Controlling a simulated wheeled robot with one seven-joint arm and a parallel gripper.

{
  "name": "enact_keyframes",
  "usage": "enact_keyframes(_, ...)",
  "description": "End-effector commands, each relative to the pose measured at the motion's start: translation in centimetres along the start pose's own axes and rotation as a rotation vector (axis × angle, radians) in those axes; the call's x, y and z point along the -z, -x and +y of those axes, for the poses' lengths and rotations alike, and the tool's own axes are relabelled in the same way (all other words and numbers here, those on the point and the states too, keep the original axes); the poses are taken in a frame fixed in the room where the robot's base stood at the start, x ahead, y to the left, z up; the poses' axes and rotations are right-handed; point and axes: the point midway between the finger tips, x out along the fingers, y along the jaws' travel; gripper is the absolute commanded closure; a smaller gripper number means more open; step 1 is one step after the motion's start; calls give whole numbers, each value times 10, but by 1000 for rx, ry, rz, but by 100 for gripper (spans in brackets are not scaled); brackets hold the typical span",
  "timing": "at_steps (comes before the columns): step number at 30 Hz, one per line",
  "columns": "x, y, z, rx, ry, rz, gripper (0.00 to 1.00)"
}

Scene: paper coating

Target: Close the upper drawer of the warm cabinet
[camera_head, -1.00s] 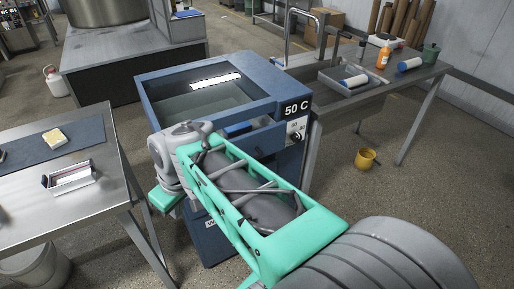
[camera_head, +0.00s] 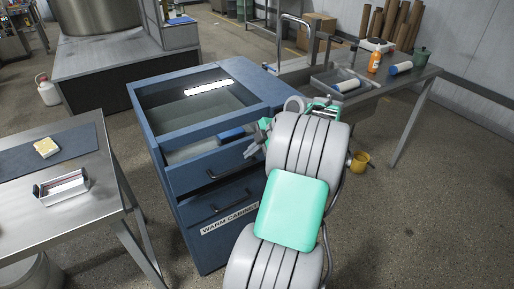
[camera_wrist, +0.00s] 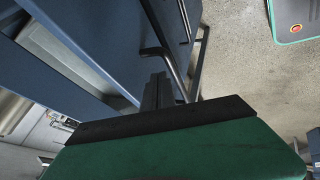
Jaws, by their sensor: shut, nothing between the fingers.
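The blue warm cabinet (camera_head: 215,95) stands in the middle of the head view, with a glass-topped lid. The drawer has a dark bar handle (camera_head: 226,172). My gripper (camera_head: 258,140) is at the right end of the upper drawer's front, partly hidden by my arm. In the wrist view, my shut, empty fingers (camera_wrist: 158,92) are beside a dark bar handle (camera_wrist: 168,62) on a blue front. I cannot tell whether they touch it.
The lower drawer (camera_head: 250,190), labelled WARM CABINET, looks shut. A steel table (camera_head: 70,220) with a small tray (camera_head: 62,187) stands at left. A bench (camera_head: 415,78) with a tray and bottles stands at back right. A yellow bucket (camera_head: 360,161) is on the floor.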

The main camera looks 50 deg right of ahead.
Motion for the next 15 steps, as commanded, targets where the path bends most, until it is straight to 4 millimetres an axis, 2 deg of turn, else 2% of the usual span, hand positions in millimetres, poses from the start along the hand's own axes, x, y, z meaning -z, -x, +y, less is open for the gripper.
enact_keyframes(1,1,-10,-1,3,1,2,100)
enact_keyframes(6,1,-29,0,2,1,0,100)
enact_keyframes(15,0,-33,0,0,0,-2,100)
